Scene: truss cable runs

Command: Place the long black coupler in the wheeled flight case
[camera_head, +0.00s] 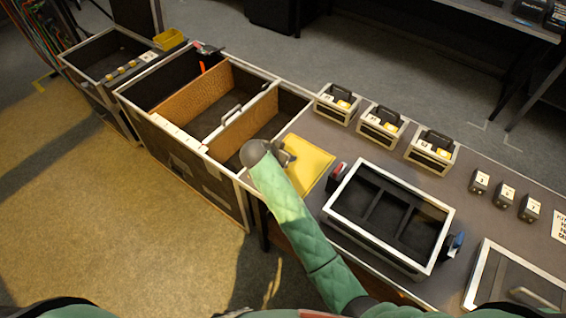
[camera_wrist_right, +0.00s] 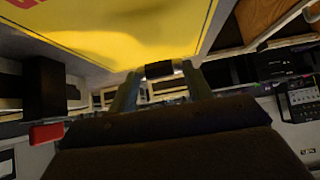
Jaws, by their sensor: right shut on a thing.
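My right gripper (camera_head: 287,156) is over the edge of a yellow sheet, beside the right end of the large flight case (camera_head: 178,150). The wrist view shows its two fingers (camera_wrist_right: 160,76) shut on a small black piece (camera_wrist_right: 158,69), which appears to be the long black coupler; only a short part shows between the fingertips. In the head view the held piece is mostly hidden by my wrist. The flight case is open on top, with brown and white-edged dividers making several dark compartments; its wheels are not visible. My left gripper is not in view.
The yellow sheet (camera_head: 312,172) lies on the grey bench by the case. A white-rimmed black tray (camera_head: 338,218) with compartments stands right of my forearm. Several small labelled cases (camera_head: 381,126) line the back. Another open case (camera_head: 95,88) stands at far left.

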